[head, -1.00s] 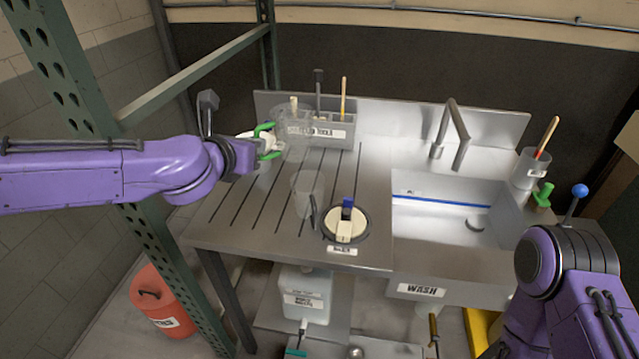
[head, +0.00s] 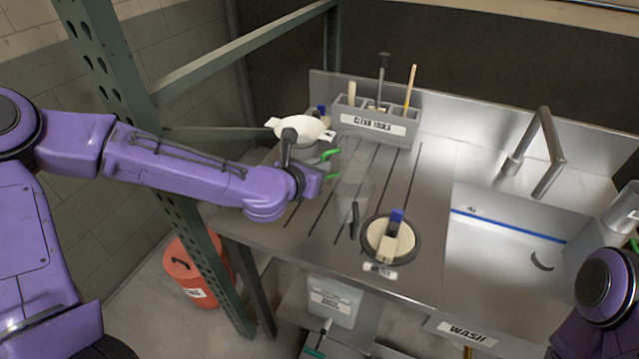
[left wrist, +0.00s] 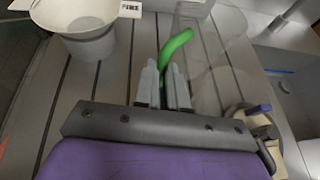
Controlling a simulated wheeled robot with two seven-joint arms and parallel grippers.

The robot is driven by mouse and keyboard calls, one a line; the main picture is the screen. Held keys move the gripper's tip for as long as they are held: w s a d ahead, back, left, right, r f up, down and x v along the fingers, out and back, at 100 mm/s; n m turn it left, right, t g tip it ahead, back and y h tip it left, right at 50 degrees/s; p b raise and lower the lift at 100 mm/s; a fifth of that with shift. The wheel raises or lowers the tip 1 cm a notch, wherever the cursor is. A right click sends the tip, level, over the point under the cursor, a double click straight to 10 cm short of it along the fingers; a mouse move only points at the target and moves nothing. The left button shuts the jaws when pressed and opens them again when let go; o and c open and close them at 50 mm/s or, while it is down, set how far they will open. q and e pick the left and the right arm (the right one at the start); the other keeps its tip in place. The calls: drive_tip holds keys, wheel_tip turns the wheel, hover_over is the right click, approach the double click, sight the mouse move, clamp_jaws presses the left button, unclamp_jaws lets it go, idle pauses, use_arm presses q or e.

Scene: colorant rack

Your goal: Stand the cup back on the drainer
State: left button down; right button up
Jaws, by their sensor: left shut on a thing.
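The clear cup (head: 352,158) has a green handle (left wrist: 176,45). My left gripper (head: 318,172) is shut on that handle, with its fingers (left wrist: 164,85) on either side of it in the left wrist view. The cup looks roughly upright over the grooved drainer (head: 300,222); I cannot tell whether its base touches. A second faint clear shape (head: 351,203) shows just below it, overlapping it in the picture. In the left wrist view the clear wall (left wrist: 222,75) shows right of the fingers. My right gripper is out of view.
A white strainer (head: 303,127) marked FINE sits left of the cup. The tool holder (head: 372,125) stands behind. A round lidded item (head: 388,240) with a blue-tipped block is in front right. The sink (head: 500,260) lies right, with bare drainer between.

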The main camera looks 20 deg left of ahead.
use_arm(q)
drive_tip(key=f, duration=0.3)
drive_tip(key=shift+s, duration=0.4)
drive_tip(key=shift+f, duration=0.25)
drive_tip(key=shift+w+f, duration=0.1)
drive_tip(key=shift+w, duration=0.15)
drive_tip(key=shift+s+f+b, duration=0.15)
drive_tip(key=shift+b, duration=0.25)
drive_tip(key=c, duration=1.2)
unclamp_jaws()
